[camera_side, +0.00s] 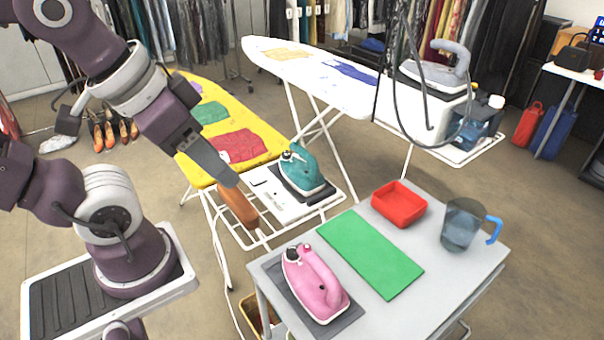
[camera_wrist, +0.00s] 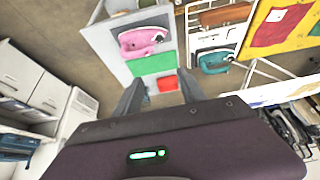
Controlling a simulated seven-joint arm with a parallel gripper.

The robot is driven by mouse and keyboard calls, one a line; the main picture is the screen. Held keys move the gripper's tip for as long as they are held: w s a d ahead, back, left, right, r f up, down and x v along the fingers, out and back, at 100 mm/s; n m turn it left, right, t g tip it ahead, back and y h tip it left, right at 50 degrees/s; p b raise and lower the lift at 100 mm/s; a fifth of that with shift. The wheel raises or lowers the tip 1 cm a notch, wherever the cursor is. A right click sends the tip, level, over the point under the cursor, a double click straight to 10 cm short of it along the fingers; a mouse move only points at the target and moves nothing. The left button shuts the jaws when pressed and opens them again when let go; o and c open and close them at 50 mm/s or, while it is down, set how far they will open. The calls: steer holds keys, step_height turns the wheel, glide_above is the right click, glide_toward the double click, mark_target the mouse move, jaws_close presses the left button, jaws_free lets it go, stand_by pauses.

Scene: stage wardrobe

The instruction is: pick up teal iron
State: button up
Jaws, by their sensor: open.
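The teal iron (camera_side: 301,168) rests on a dark pad on the white rack at the end of the yellow ironing board (camera_side: 228,127). In the wrist view the teal iron (camera_wrist: 213,61) is beyond and right of the fingers. My gripper (camera_side: 228,178) is left of the teal iron in the side view, apart from it, and looks empty. In the wrist view my gripper (camera_wrist: 162,82) shows two spread fingers, with no thing held between them.
A pink iron (camera_side: 315,283), green mat (camera_side: 370,252), red tray (camera_side: 399,204) and blue-handled jug (camera_side: 464,224) are on the grey table (camera_side: 425,318). A white ironing board (camera_side: 310,72) with a grey iron (camera_side: 437,70) stands behind.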

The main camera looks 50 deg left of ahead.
steer(key=n+g+y, duration=0.3)
steer(key=n+y, duration=0.1)
steer(key=n, duration=1.4)
glide_above(307, 152)
steer(key=s+d, duration=0.1)
steer(key=d, duration=0.2)
step_height(307, 152, down, 16)
steer(key=shift+n+y, duration=0.3)
steer(key=x, duration=0.5)
steer(key=s+x, duration=0.1)
steer(key=x, duration=0.1)
steer(key=shift+w+f, duration=0.1)
steer(key=shift+f, duration=0.4)
steer(key=shift+r, duration=0.1)
jaws_close()
